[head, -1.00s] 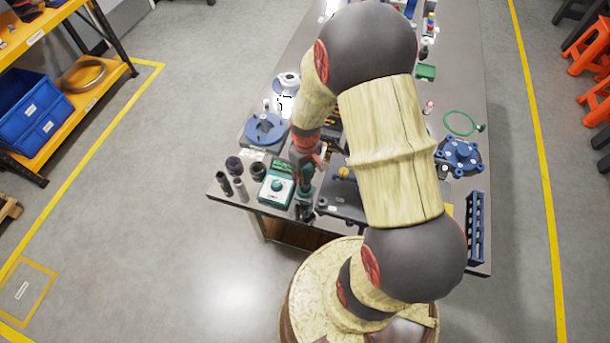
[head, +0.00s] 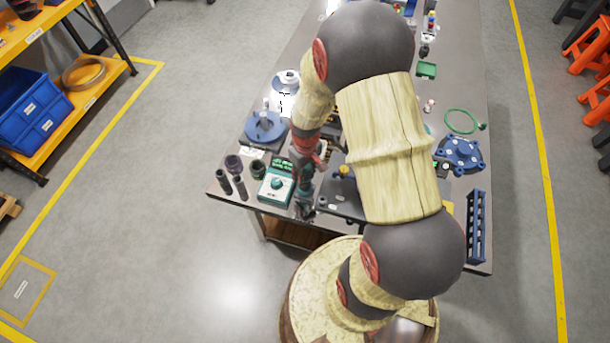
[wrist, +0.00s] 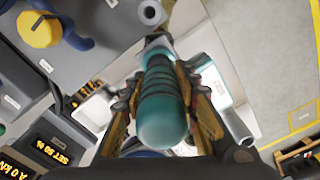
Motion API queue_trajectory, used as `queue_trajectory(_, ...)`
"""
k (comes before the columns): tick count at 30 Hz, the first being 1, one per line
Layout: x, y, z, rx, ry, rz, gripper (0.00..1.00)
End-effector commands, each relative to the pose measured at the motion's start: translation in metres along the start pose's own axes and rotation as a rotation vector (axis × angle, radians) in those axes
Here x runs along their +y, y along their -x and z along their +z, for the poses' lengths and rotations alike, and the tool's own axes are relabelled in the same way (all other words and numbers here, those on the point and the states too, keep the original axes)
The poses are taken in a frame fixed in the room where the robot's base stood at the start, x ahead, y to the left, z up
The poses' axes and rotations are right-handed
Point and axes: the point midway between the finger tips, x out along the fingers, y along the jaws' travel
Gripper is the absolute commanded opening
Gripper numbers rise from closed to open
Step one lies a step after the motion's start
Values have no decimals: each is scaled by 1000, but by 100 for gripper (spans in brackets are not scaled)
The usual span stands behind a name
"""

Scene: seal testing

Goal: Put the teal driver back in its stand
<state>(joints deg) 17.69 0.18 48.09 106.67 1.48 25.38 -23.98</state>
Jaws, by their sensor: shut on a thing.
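The teal driver (wrist: 163,112) fills the middle of the wrist view, its rounded handle end toward the camera. My gripper (wrist: 165,90) is shut on its ribbed handle, one finger on each side. In the head view my gripper (head: 304,172) points down near the table's front edge, just right of a teal and white box with a knob (head: 276,185). A small dark shape (head: 304,211) shows below the gripper there. I cannot tell whether it is the stand, nor whether the driver's tip is in it. The driver's far end is mostly hidden behind its handle.
Dark cylinders (head: 240,187) stand left of the teal box. A dark plate with a yellow knob (head: 344,171) lies close on the right. A blue flanged part (head: 265,127) stands behind. A blue rack (head: 476,228) is at the table's right edge.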

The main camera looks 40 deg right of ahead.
Motion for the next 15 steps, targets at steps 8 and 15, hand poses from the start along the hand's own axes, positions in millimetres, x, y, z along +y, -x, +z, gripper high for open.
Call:
queue_trajectory(8, 0, -4, -1, 2, 0, 1, 0)
queue_trajectory(15, 1, -8, -1, 3, 0, 1, 0)
